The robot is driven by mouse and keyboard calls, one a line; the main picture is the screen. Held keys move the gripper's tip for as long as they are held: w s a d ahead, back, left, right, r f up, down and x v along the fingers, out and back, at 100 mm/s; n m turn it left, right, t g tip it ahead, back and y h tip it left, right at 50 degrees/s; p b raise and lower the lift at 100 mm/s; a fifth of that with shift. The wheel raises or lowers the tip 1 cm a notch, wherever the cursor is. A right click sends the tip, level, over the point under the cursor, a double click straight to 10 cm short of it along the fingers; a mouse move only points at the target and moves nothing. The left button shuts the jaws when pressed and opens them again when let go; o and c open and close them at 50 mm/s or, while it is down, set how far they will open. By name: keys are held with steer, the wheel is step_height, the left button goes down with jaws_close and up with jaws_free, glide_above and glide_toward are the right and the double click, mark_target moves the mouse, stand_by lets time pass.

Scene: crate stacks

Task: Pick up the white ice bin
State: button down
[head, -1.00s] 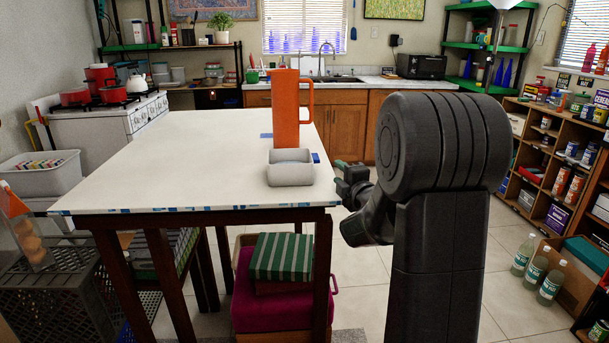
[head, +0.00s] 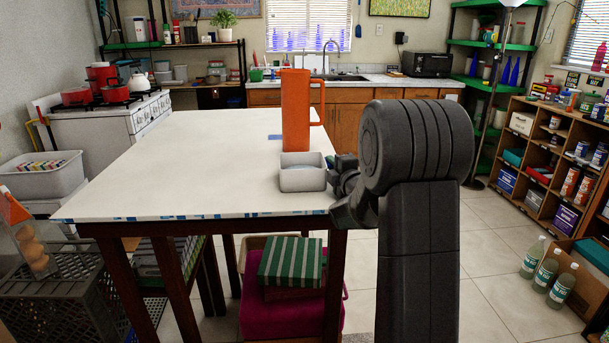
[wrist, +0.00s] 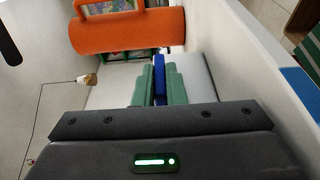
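The white ice bin (head: 303,181) is a small, open-topped, pale box. It stands upright on the white table, near its front right part. My gripper (head: 345,176) is at the bin's right side in the head view, very close to it; I cannot tell whether they touch. In the wrist view green finger parts of my gripper (wrist: 158,88) stand close together with a blue strip between them. The pale surface beside them looks like the bin (wrist: 196,78). Whether the fingers enclose any of it is unclear.
An orange pitcher (head: 296,112) stands on the table (head: 180,165) just behind the bin; it also shows in the wrist view (wrist: 125,32). The table's left part is clear. A green striped box (head: 290,262) sits under the table. Bottles (head: 548,270) stand on the floor at right.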

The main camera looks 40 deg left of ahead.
step_height(320, 180, up, 10)
steer(key=shift+r+p, duration=0.1)
steer(key=shift+p, duration=0.4)
stand_by(0.5)
